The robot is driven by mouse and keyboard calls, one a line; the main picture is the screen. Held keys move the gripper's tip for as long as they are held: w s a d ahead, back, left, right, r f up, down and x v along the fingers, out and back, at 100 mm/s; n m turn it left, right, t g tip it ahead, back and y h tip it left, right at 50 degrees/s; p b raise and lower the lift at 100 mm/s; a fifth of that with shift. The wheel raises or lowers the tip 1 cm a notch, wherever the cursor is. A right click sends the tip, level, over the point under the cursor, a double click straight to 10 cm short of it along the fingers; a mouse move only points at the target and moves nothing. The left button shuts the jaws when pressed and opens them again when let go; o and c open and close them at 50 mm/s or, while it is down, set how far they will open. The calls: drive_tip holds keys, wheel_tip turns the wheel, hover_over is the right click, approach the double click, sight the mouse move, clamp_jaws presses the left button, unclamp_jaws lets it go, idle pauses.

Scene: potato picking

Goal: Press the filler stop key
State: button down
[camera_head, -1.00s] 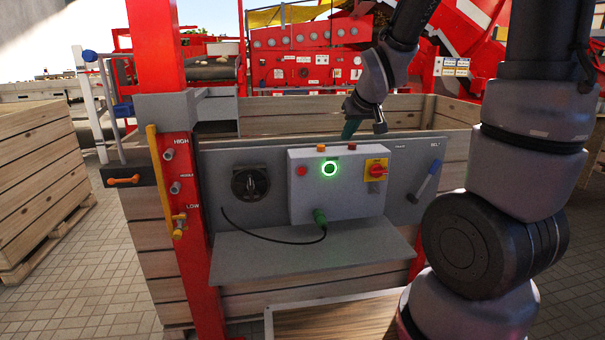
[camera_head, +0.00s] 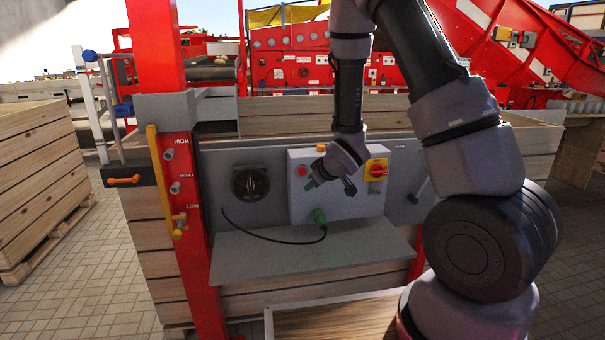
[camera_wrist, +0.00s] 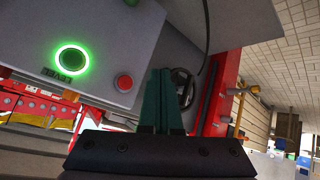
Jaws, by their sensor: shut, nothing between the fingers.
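The grey control box (camera_head: 365,208) is mounted on the grey panel. A small red button (camera_head: 302,170) is on the left of its face. It also shows in the wrist view (camera_wrist: 124,83), near a green-lit button (camera_wrist: 71,60) with a "LEVEL" label. The green-lit button is hidden behind my arm in the head view. I cannot read a stop label on any button. My gripper (camera_head: 310,185) is in front of the box, just below and right of the red button. Its green fingers (camera_wrist: 162,80) are shut, empty, and beside the red button in the wrist view, not visibly touching it.
A red-and-yellow rotary switch (camera_head: 377,170) is on the box's right side. A black rotary knob (camera_head: 250,182) is on the panel to the left. A green plug (camera_head: 320,216) with a black cable hangs under the box, above a grey shelf (camera_head: 300,255).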

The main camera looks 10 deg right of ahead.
approach(301, 175)
drive_tip(key=shift+w+a+f, duration=0.3)
drive_tip(key=shift+w+f, duration=0.15)
drive_tip(key=shift+f, duration=0.3)
drive_tip(key=shift+w+a+f, duration=0.3)
drive_tip(key=shift+w+f, duration=0.15)
drive_tip(key=shift+f, duration=0.3)
drive_tip(key=shift+w+a+f, duration=0.3)
drive_tip(key=shift+w+f, duration=0.15)
drive_tip(key=shift+f, duration=0.3)
drive_tip(key=shift+w, duration=0.15)
idle(0.4)
drive_tip(key=shift+w, duration=0.3)
drive_tip(key=shift+w, duration=0.4)
idle(0.6)
drive_tip(key=shift+s, duration=0.85)
drive_tip(key=shift+s+d, duration=0.1)
drive_tip(key=shift+s, duration=2.4)
